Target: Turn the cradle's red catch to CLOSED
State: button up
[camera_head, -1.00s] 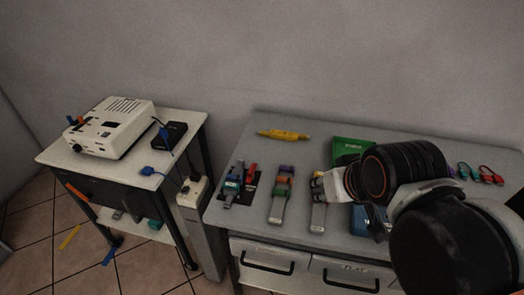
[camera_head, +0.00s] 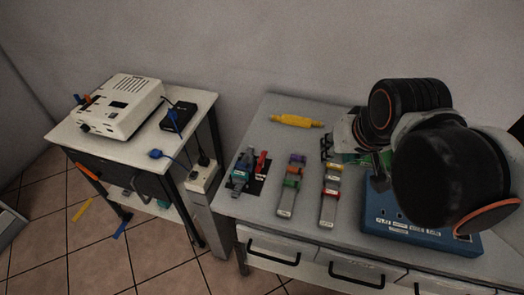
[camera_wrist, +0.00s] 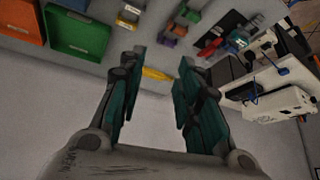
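The cradle (camera_head: 242,171) sits on a black mat at the left end of the grey bench, with grey and blue parts on it. The red catch (camera_head: 261,163) is a small red bar beside it, on its right. In the wrist view the red catch (camera_wrist: 209,48) and the cradle (camera_wrist: 236,41) show at the upper right, beyond my fingers. The catch's marking is too small to read. My gripper (camera_wrist: 160,78) is open and empty, its two teal-padded fingers apart. In the head view my gripper (camera_head: 332,146) is above the bench, right of the cradle and apart from it.
Two grey strips with coloured clips (camera_head: 289,186) (camera_head: 330,195) lie right of the cradle. A yellow tool (camera_head: 297,121) lies behind. A blue box (camera_head: 420,236) stands at right. A side table (camera_head: 70,131) with a white device (camera_head: 124,104) is left.

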jog(key=w+a+r+m+g+p, duration=0.1)
jog(key=w+a+r+g+p, duration=0.15)
jog(key=w, duration=0.35)
jog(key=m+g+p, duration=0.2)
jog(key=g+p, duration=0.2)
jog(key=p, duration=0.5)
send_over(261, 157)
notch_tip(261, 157, down, 9)
jog(key=shift+t, duration=0.25)
notch_tip(261, 157, down, 13)
jog(key=b, duration=0.3)
jog(key=shift+f, duration=0.15)
grip_shut()
